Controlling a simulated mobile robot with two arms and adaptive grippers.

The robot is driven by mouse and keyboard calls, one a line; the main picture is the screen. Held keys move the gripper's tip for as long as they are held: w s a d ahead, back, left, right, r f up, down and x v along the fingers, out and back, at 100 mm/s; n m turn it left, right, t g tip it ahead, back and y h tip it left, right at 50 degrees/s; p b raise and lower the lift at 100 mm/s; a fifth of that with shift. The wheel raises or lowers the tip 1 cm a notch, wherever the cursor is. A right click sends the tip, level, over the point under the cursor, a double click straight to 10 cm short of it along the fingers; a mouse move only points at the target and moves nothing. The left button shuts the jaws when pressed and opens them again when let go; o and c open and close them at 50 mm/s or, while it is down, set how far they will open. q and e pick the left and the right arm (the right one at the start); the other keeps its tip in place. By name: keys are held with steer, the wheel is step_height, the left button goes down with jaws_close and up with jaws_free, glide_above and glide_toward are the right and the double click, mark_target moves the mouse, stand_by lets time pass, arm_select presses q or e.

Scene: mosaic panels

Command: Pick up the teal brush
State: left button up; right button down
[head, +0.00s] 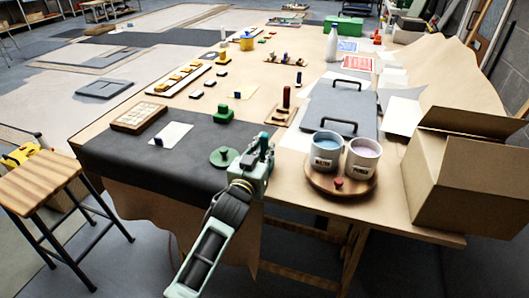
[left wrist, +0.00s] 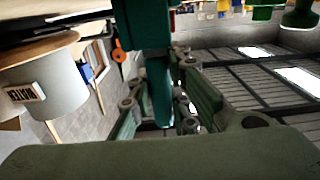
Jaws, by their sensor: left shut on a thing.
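My left gripper (head: 262,158) is above the front edge of the table, between the dark mat and the round wooden tray. It is shut on the teal brush (head: 264,136), of which only a small part shows at the fingertips in the head view. In the left wrist view the brush (left wrist: 159,88) is a teal upright bar between the green finger links (left wrist: 165,110). Its upper part there is wider, and its ends are partly hidden or cut off. My right gripper is not in view.
A round wooden tray (head: 318,183) holds two labelled mugs, right of the gripper. A green knobbed disc (head: 222,158) lies on the dark mat (head: 105,152) just left. An open cardboard box (head: 455,180) stands at the right, a stool (head: 45,178) at the left.

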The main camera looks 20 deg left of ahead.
arm_select(q)
jaws_close()
